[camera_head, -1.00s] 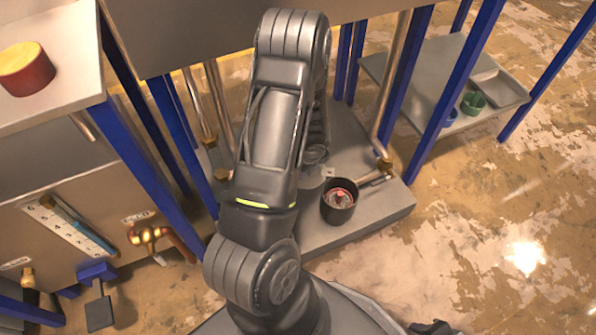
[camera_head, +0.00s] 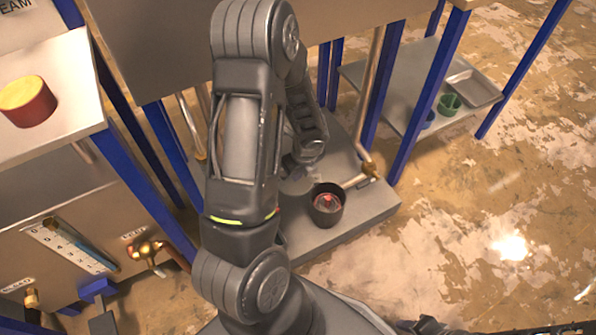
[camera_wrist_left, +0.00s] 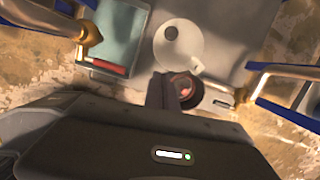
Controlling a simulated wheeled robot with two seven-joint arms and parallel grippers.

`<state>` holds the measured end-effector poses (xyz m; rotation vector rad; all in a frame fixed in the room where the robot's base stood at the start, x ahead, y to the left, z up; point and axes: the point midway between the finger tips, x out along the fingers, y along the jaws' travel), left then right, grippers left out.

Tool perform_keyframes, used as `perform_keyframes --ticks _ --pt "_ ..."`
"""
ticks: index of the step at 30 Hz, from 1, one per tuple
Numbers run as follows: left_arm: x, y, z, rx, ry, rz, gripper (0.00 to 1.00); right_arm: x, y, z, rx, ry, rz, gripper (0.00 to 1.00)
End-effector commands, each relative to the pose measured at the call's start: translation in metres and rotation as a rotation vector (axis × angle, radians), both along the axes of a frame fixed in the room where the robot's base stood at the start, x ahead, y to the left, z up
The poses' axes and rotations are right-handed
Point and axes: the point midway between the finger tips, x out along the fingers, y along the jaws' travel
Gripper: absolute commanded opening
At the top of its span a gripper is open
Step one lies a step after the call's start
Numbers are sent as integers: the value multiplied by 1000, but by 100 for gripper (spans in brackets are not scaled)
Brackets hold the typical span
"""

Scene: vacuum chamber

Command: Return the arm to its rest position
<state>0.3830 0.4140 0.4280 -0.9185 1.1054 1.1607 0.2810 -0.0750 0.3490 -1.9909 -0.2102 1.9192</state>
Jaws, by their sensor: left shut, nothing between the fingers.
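My left arm rises in the middle of the head view, bends at the top and comes down behind itself. My left gripper (camera_head: 314,174) is at the low end of that forearm, mostly hidden and small, just above the pot. In the left wrist view its dark fingers (camera_wrist_left: 164,91) are together with nothing between them. They point at the grey platform, beside a dark round pot (camera_wrist_left: 184,91) with something red inside. The pot (camera_head: 327,206) stands on the platform in the head view.
A pale round vessel (camera_wrist_left: 179,45) stands beside the pot. Brass pipes (camera_head: 378,100) and blue posts (camera_head: 428,95) rise close to the arm. A red and yellow cylinder (camera_head: 27,101) sits on a shelf at left. The floor at right is open.

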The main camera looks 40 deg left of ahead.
Motion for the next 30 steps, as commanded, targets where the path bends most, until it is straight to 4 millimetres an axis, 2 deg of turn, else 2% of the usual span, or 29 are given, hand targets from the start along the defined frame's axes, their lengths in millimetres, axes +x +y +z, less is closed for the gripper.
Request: perform_keyframes --ticks 11,14,17,20,23,24,27,30 --pt "0 0 0 -1 -3 13 0 0 0 0 0 -1 -1 36" --pt "4 -3 -1 -19 -35 78 0 0 0 0 0 -1 -1 36" --pt "11 -21 -4 -96 -107 269 0 0 0 0 0 -1 -1 36" --pt "18 -72 -15 -264 -183 608 0 0 0 0 0 -1 -1 36" --pt "17 -142 -31 -448 -194 1004 0 0 0 0 0 -1 -1 36" --pt "14 -169 -37 -507 -181 1166 0 0 0 0 0 -1 -1 36" --pt "-2 -227 -51 -592 -125 1522 0 0 0 0 0 -1 -1 36" --pt "-28 -271 -62 -601 -59 1792 0 0 0 0 0 -1 -1 36"
